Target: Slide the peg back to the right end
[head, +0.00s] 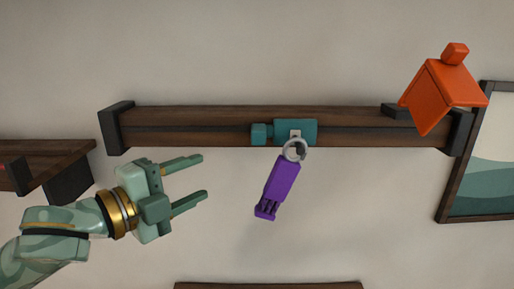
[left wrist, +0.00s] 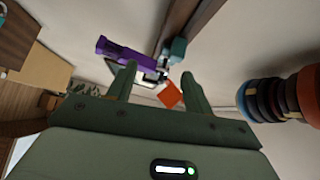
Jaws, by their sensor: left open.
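A dark wooden rail (head: 210,117) with a slot along it runs across the wall between dark end blocks. A teal sliding peg (head: 310,130) sits on the rail a little right of its middle. A purple piece (head: 279,187) hangs tilted from the peg by a grey ring (head: 294,150). My left gripper (head: 204,177) is open and empty, below and left of the peg, apart from it. In the left wrist view, the purple piece (left wrist: 122,52) and the teal peg (left wrist: 177,50) show beyond my left gripper's fingers (left wrist: 158,85). My right gripper is not in view.
An orange house-shaped piece (head: 440,95) covers part of the rail's right end. A wooden shelf (head: 50,160) is at the left and a framed picture (head: 485,170) at the right. Dark round discs (left wrist: 280,97) stand at the right in the left wrist view.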

